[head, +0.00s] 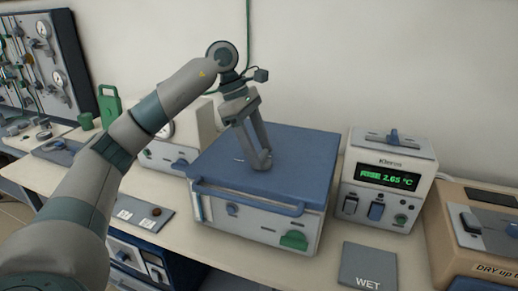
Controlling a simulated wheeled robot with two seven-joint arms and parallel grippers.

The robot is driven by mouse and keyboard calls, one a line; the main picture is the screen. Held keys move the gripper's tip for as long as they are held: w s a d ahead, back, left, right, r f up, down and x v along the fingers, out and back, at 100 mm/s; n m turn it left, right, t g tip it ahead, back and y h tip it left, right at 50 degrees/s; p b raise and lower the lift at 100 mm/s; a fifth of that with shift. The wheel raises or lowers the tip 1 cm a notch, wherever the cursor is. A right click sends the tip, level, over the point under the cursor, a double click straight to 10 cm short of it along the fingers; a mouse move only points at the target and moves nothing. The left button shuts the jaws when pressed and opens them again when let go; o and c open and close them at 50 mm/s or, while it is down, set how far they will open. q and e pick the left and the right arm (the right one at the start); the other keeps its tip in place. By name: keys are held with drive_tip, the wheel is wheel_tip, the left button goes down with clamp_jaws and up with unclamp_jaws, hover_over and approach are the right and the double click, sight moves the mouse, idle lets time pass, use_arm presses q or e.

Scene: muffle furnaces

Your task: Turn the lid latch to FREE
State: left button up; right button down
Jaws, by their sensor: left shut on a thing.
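A grey-white box with a blue lid (305,145) stands in the middle of the bench, with a blue bar handle (245,199) along its front edge. My left gripper (258,164) reaches down onto the top of the lid from above. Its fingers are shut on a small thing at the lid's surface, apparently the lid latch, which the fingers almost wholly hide. I cannot read which way the latch points. The lid lies flat and closed. My right gripper is out of view.
A grey WET mat (368,266) lies in front. A pale instrument (180,140) stands close behind on the left.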

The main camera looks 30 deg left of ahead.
use_arm(q)
drive_tip(key=o, duration=1)
drive_tip(key=shift+o, duration=0.2)
drive_tip(key=shift+a+r, duration=0.1)
drive_tip(key=shift+a+r, duration=0.2)
drive_tip(key=shift+r, duration=0.3)
drive_tip(key=p+v, duration=0.1)
drive_tip(key=v, duration=1.5)
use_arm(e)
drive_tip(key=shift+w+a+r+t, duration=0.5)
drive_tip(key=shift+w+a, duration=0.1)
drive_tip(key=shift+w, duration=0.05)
